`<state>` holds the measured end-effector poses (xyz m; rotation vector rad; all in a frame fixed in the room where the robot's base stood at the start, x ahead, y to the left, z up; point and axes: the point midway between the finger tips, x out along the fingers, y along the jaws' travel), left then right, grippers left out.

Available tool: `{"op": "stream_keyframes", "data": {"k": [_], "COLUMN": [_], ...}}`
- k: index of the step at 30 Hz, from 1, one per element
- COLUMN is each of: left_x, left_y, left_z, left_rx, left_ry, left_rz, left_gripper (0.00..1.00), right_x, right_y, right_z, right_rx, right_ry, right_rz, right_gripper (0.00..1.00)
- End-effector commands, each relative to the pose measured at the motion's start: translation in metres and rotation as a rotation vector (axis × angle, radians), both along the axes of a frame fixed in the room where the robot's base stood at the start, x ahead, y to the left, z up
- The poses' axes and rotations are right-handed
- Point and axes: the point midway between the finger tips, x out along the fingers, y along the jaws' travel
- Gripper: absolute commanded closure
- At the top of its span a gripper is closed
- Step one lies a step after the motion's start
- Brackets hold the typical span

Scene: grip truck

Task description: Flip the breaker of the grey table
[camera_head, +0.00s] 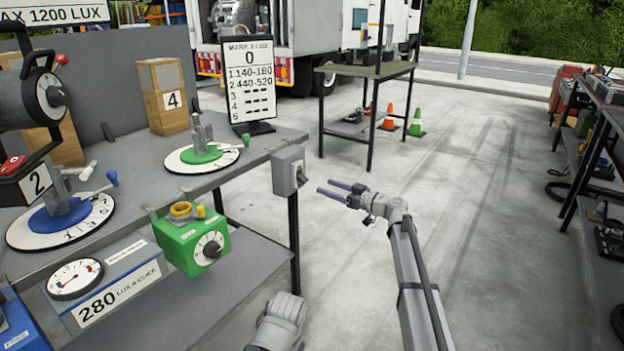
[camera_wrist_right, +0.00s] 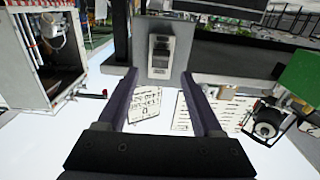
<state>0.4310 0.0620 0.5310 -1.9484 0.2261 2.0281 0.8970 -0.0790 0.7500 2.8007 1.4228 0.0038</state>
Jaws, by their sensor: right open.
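The breaker is a small grey box (camera_head: 287,170) on the right corner of the grey table (camera_head: 140,205), with a dark switch on its right side. My right gripper (camera_head: 334,188) is open and empty, its fingers pointing left at the breaker with a gap between them. In the right wrist view the breaker box (camera_wrist_right: 166,48) stands beyond the open fingers (camera_wrist_right: 158,73), its dark switch roughly centred between them. The exact position of the switch lever is too small to tell. My left gripper does not show clearly.
A green box (camera_head: 190,240) with a dial hangs at the table's front edge. A sign board (camera_head: 249,80) and dial stands sit on the table. A tall dark table (camera_head: 367,72) and cones (camera_head: 388,118) stand behind.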

Motion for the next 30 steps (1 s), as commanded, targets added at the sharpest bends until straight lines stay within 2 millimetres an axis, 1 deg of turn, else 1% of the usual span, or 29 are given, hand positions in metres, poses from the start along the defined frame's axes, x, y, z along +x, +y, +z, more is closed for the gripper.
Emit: {"op": "stream_keyframes", "data": {"k": [4, 8, 11, 18, 21, 24, 30], "left_x": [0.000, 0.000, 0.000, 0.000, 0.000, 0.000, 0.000], "left_y": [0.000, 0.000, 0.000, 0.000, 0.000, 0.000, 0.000], "left_z": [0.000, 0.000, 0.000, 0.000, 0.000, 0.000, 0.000], "left_rx": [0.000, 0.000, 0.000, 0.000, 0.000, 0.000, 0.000], "left_ry": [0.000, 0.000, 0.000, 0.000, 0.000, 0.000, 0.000], "left_rz": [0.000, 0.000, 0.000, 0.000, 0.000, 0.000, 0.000], "left_gripper": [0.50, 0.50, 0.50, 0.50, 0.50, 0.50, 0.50], "right_x": [0.001, 0.007, 0.014, 0.037, 0.043, 0.045, 0.045], "right_y": [0.003, 0.010, 0.020, 0.050, 0.059, 0.064, 0.064], "right_z": [0.000, 0.000, 0.000, 0.000, -0.001, -0.001, -0.001], "right_rx": [0.000, 0.000, -0.001, 0.000, 0.000, 0.000, 0.000], "right_ry": [0.001, 0.001, 0.002, 0.003, 0.003, 0.003, 0.003], "right_rz": [0.001, 0.003, 0.004, 0.004, 0.004, 0.003, 0.002], "right_gripper": [0.32, 0.32, 0.32, 0.32, 0.32, 0.32, 0.32]}}
